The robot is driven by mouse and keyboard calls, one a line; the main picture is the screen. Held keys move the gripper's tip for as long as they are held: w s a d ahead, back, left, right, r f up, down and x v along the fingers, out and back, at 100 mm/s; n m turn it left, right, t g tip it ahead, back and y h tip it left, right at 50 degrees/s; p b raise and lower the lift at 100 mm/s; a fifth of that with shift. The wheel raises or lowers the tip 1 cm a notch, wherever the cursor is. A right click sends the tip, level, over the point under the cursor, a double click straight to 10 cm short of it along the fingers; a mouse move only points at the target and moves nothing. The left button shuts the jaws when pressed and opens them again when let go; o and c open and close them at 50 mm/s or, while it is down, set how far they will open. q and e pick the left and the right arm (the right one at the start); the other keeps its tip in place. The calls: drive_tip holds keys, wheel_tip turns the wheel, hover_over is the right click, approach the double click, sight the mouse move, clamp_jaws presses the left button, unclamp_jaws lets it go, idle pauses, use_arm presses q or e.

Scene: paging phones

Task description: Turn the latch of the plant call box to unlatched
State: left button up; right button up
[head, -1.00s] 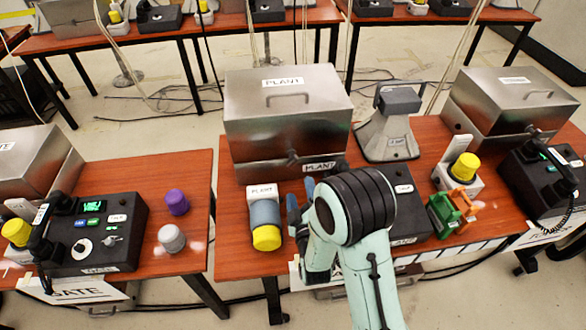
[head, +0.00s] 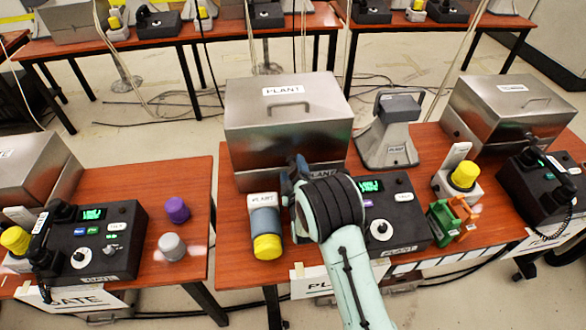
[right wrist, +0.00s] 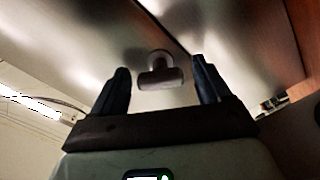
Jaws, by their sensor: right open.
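The plant call box (head: 250,130) is a silver metal box with a PLANT label on its lid, standing on the middle table; its lid is down. Its latch (right wrist: 158,72) is a small dark knob with a crossbar on a round base on the metal front. The crossbar looks roughly level in the right wrist view. My right gripper (head: 296,174) is at the lower front of the box, open, and hides the latch in the head view. In the right wrist view, the latch shows between the two dark fingers (right wrist: 160,82), with gaps on both sides. My left gripper is not in view.
A dark phone unit (head: 405,213) sits beside my right forearm. A grey stand (head: 388,140), a yellow-topped item (head: 463,177) and green and orange holders (head: 445,218) are to the right.

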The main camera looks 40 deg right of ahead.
drive_tip(key=shift+w+d, duration=0.1)
drive_tip(key=shift+w, duration=0.1)
drive_tip(key=c, duration=1.1)
drive_tip(key=shift+o, duration=0.2)
